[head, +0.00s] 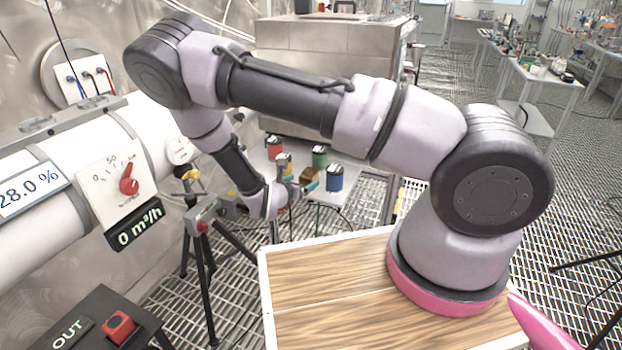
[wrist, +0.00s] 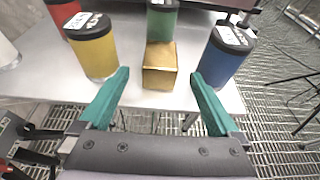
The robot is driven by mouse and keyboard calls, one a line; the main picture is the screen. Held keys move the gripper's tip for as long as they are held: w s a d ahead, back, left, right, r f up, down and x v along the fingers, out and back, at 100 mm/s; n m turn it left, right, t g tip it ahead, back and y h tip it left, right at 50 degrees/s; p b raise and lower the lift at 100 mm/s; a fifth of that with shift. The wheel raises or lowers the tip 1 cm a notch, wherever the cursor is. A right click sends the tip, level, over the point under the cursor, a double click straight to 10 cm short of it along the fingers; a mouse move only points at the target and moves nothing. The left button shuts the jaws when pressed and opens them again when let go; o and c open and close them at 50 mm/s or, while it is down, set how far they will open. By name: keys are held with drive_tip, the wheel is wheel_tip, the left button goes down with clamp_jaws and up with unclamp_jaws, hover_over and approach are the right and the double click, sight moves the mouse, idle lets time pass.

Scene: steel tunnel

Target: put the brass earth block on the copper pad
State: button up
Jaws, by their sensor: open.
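The brass earth block (wrist: 159,66) is a gold-coloured cube on a light grey table. In the wrist view it shows between my two teal fingertips, with a gap on each side. In the head view the block (head: 309,174) is small and partly hidden by my gripper (head: 298,187). My gripper (wrist: 160,75) is open and empty. How far above the table the fingertips are is hard to tell. I cannot make out the copper pad in either view.
A yellow canister (wrist: 95,52) stands left of the block, a blue one (wrist: 222,58) right, a green one (wrist: 161,22) behind and a red one (wrist: 62,10) at the far left. The table's (wrist: 130,96) near edge is close. A tripod (head: 205,270) stands nearby.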

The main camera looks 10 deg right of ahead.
sight(310, 177)
drive_tip(key=x, duration=0.7)
clamp_jaws()
